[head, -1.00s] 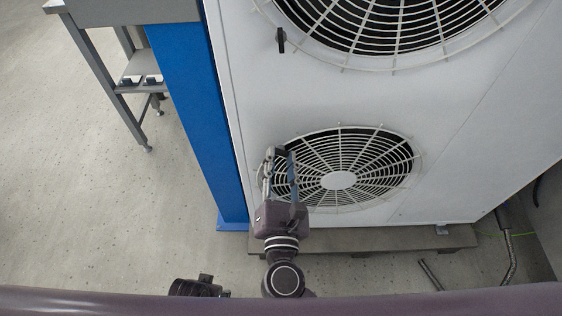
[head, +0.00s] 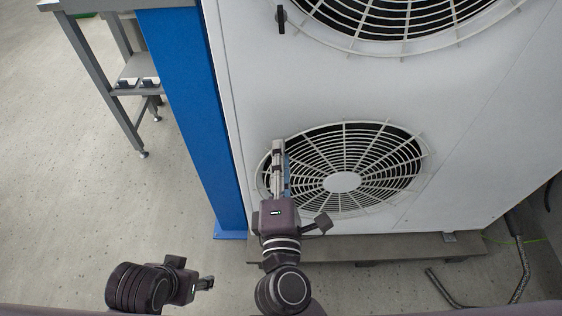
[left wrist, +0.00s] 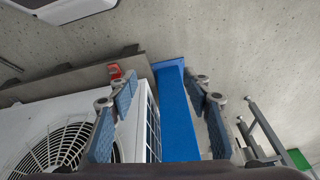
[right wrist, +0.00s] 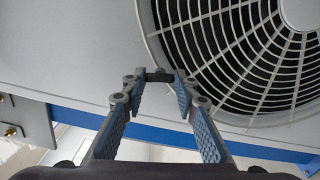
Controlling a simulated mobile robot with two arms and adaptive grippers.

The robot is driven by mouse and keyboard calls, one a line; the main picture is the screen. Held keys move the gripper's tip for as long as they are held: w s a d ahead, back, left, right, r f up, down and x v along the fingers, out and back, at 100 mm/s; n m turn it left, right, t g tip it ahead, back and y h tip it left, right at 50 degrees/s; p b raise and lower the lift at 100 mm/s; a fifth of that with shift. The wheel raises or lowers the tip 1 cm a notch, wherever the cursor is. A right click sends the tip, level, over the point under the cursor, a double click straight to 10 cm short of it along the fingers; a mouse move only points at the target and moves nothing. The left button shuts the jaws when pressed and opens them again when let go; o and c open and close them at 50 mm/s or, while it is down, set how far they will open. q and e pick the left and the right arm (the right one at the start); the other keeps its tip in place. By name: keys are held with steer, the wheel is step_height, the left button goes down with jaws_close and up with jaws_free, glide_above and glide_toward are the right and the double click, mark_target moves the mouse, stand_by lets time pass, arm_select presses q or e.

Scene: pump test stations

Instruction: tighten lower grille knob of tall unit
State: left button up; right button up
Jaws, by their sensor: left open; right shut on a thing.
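The tall unit (head: 245,105) is a pale cabinet with an upper and a lower round fan grille. The lower grille (head: 342,182) has my right gripper (head: 278,148) at its upper left edge. In the right wrist view, the right fingertips are shut on the lower grille knob (right wrist: 160,75), a small black piece beside the grille rim. In the head view the fingers hide this knob. My left gripper (head: 207,282) is low at the left, away from the unit. In the left wrist view its fingers (left wrist: 162,92) are apart and empty.
A similar black knob (head: 280,19) sits beside the upper grille (head: 405,25). A blue post (head: 195,110) stands along the unit's left side. A grey table frame (head: 97,75) is at the upper left. Pipes (head: 521,260) lie at the right. Floor at left is clear.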

arm_select(q)
steer(key=shift+s+b, duration=0.15)
steer(key=shift+b, duration=0.35)
arm_select(e)
steer(key=shift+f+m, duration=0.1)
steer(key=shift+m, duration=0.9)
steer(key=o, duration=1.2)
steer(key=shift+c, duration=0.2)
steer(key=shift+s, duration=0.15)
steer(key=s, duration=1.1)
steer(key=shift+s, duration=0.4)
